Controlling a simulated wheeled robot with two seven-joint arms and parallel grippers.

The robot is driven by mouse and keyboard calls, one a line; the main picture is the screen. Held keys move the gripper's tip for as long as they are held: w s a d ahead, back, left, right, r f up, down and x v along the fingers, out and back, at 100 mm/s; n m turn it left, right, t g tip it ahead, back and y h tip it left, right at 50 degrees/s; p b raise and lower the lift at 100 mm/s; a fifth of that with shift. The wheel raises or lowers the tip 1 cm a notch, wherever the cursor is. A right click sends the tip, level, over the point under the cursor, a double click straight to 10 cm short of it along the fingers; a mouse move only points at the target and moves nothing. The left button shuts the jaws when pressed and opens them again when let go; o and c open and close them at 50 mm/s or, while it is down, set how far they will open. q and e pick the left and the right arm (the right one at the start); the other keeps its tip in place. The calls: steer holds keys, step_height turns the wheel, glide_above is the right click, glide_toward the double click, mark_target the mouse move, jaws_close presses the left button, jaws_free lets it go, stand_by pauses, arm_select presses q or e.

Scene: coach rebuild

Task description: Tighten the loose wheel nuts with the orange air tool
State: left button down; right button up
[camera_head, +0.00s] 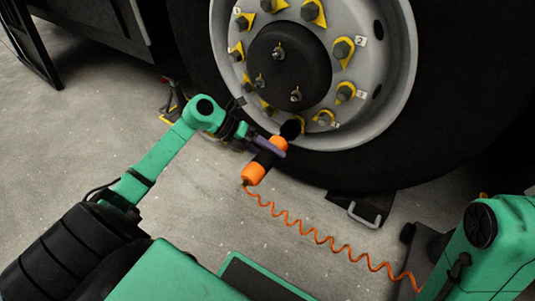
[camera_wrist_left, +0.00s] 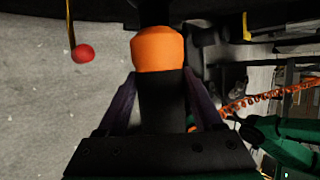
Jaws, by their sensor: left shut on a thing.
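The orange air tool (camera_head: 255,174) is held in my left gripper (camera_head: 265,147), whose purple fingers close on its black middle. The wrist view also shows the tool (camera_wrist_left: 158,49) between the two fingers (camera_wrist_left: 163,105). Its black nose (camera_head: 290,129) points up at the lower rim of the wheel (camera_head: 385,110) and overlaps a lower nut with a yellow pointer; whether it touches cannot be told. Other wheel nuts with yellow pointers ring the hub, such as one at the right (camera_head: 342,49) and one lower right (camera_head: 325,118). My right gripper is not in view.
A coiled orange hose (camera_head: 322,238) runs from the tool to the lower right, near my right arm. A black chock with a metal handle (camera_head: 364,214) lies under the tyre (camera_head: 445,120). A red ball on a yellow rod (camera_wrist_left: 83,54) shows in the wrist view. Floor at left is mostly clear.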

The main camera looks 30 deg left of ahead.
mark_target(270, 140)
arm_select(q)
steer(key=shift+w+r, duration=0.15)
steer(key=shift+w, duration=1)
steer(key=shift+w+d+b, duration=0.1)
steer(key=shift+w+b, duration=0.2)
steer(key=shift+w, duration=0.1)
stand_by(0.4)
steer(key=shift+w+r+p, duration=0.15)
steer(key=shift+w+p, duration=0.05)
steer(key=shift+p, duration=0.15)
stand_by(1.5)
stand_by(1.0)
steer(key=shift+s, duration=0.1)
